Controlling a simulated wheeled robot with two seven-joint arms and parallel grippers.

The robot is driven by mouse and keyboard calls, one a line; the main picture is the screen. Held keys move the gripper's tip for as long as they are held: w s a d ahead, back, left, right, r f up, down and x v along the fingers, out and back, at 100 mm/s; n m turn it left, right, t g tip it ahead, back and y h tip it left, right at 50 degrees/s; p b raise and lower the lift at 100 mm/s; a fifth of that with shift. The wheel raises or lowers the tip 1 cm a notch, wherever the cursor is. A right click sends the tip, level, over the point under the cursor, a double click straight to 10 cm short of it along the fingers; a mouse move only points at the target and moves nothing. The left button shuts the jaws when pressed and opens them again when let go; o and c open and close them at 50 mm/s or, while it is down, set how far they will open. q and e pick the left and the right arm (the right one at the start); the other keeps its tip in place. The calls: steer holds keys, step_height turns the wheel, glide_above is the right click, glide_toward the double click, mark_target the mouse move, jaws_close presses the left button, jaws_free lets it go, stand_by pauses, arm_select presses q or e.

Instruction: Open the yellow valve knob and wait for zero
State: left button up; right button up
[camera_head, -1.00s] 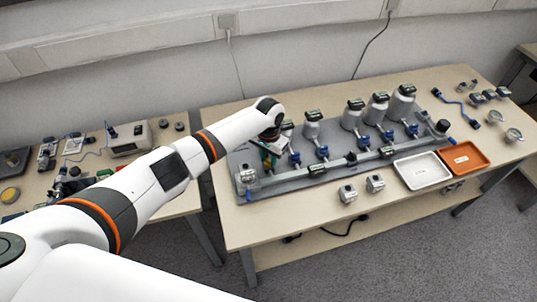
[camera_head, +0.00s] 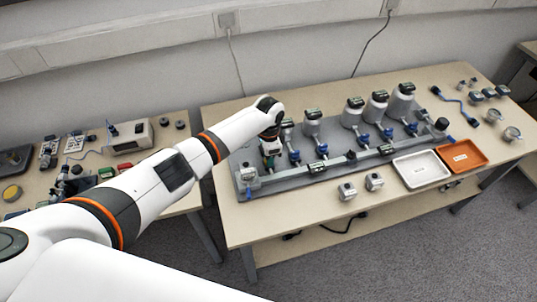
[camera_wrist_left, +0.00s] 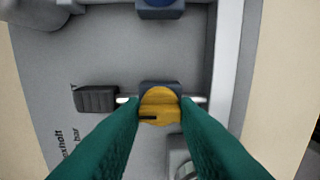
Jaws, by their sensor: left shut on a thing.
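The yellow valve knob (camera_wrist_left: 160,106) is in the middle of the left wrist view, with a dark slot mark on its left side pointing left. My left gripper (camera_wrist_left: 160,110) has its two green fingers closed against the knob's two sides. In the head view my left gripper (camera_head: 270,155) points down at the left end of the grey calibration rig (camera_head: 330,178); the knob is hidden there. No readout can be read in either view. My right gripper is not in view.
Several white-grey vessels (camera_head: 312,124) with blue valves stand along the rig. A white tray (camera_head: 420,169) and an orange tray (camera_head: 462,156) lie at the right. Two small gauges (camera_head: 347,191) sit at the table's front. A second table with instruments is at the left.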

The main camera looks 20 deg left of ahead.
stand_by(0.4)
arm_select(q)
steer(key=o, duration=1)
step_height(320, 180, up, 12)
steer(key=shift+f, duration=0.1)
